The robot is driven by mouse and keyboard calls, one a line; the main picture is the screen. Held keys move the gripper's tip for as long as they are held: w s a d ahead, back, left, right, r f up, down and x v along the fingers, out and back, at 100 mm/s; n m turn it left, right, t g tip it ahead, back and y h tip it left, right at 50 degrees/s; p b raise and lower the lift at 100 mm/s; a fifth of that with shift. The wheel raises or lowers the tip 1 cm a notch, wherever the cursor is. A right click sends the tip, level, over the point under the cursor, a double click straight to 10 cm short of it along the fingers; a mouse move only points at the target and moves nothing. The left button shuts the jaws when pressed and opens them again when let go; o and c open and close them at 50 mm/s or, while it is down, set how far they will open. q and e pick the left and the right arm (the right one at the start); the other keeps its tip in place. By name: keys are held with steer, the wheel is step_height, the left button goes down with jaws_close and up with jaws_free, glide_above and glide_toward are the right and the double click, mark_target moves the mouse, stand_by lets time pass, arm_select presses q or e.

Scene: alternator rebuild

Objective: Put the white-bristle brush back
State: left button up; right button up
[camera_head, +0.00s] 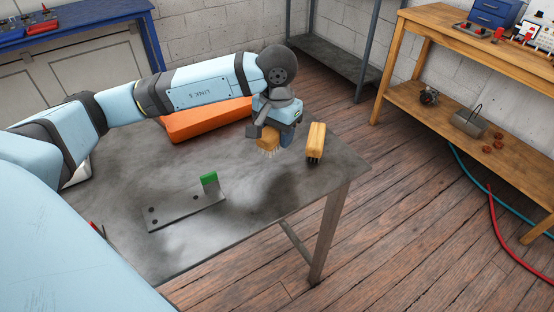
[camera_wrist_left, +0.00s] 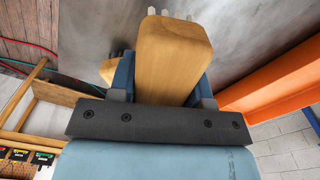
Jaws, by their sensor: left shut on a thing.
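The white-bristle brush (camera_head: 267,142) has a yellow-brown wooden body, and its pale bristles point down. My left gripper (camera_head: 270,131) is shut on its body over the far right part of the grey table. I cannot tell whether the bristles touch the tabletop. In the left wrist view the brush's wooden body (camera_wrist_left: 172,62) sits between the two blue fingers, with white bristle tips at its far end. A second wooden brush (camera_head: 316,136) with dark bristles stands on the table just right of the gripper. My right gripper is not in view.
The grey table (camera_head: 190,250) also bears an orange box (camera_head: 205,120) behind the arm and a metal plate (camera_head: 185,210) with a green block (camera_head: 209,180). A red-handled tool (camera_head: 97,229) lies at the near left. A wooden bench (camera_head: 460,95) stands apart at right.

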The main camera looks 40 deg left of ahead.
mark_target(277, 167)
arm_select(q)
step_height(277, 167, down, 8)
steer(key=shift+f, duration=0.1)
stand_by(0.4)
steer(key=shift+f+b, duration=0.2)
steer(key=shift+b, duration=0.3)
steer(key=o, duration=0.8)
steer(key=shift+r, duration=0.1)
steer(key=shift+o, duration=0.2)
steer(key=shift+r+p, duration=0.3)
steer(key=shift+p, duration=0.2)
step_height(277, 167, up, 12)
steer(key=shift+f, duration=0.15)
